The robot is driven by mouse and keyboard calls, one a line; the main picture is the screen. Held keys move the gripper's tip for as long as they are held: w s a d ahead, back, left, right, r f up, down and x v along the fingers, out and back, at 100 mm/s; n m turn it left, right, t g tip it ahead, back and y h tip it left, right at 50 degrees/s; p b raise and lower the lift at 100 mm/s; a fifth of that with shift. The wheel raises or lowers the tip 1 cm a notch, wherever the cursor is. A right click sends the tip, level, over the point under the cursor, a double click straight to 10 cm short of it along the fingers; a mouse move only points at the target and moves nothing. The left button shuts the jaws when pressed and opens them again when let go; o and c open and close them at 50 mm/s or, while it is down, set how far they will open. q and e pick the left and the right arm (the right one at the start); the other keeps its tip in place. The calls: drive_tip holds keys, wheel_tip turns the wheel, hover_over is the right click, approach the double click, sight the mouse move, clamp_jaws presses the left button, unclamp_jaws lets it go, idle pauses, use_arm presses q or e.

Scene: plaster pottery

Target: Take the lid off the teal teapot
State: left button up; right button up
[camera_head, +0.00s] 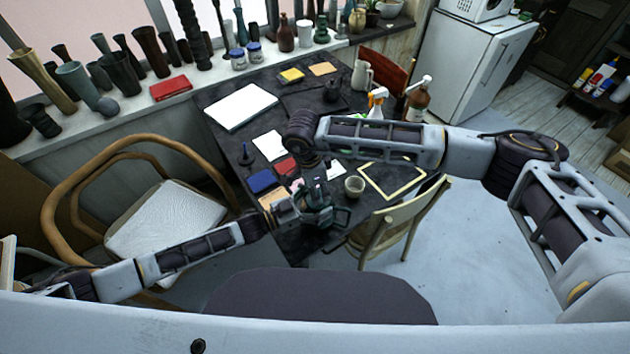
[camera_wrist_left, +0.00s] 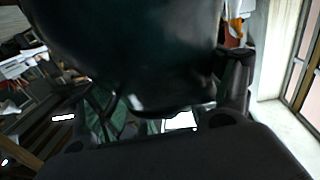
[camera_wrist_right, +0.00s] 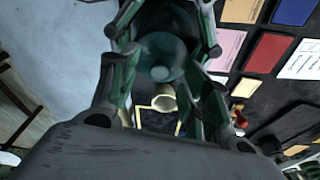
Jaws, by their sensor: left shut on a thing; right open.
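The teal teapot (camera_head: 325,213) is near the front edge of the dark table, partly hidden by my grippers. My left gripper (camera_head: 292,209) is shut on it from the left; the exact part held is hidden. The pot's dark glossy body (camera_wrist_left: 130,50) fills much of the left wrist view. My right gripper (camera_head: 316,187) comes down from above, over the pot's top. In the right wrist view its open fingers (camera_wrist_right: 168,45) stand either side of the round teal lid (camera_wrist_right: 165,50) with its small knob. I cannot tell whether they touch it.
A beige cup (camera_head: 354,187) stands just right of the teapot, beside a yellow-edged frame (camera_head: 418,187). Coloured cards and a blue book (camera_head: 261,181) lie to the left. A wooden chair (camera_head: 398,232) is close at the right; a spray bottle (camera_head: 376,103) stands behind my right arm.

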drive_tip(key=shift+d+f, duration=0.15)
drive_tip(key=shift+f, duration=0.95)
drive_tip(key=shift+c, duration=0.5)
clamp_jaws()
use_arm(q)
drive_tip(key=shift+f, duration=0.1)
use_arm(e)
drive_tip(key=shift+r, duration=1.2)
drive_tip(key=shift+r, duration=1.95)
use_arm(q)
drive_tip(key=o, duration=1.4)
use_arm(e)
drive_tip(key=shift+w, duration=0.1)
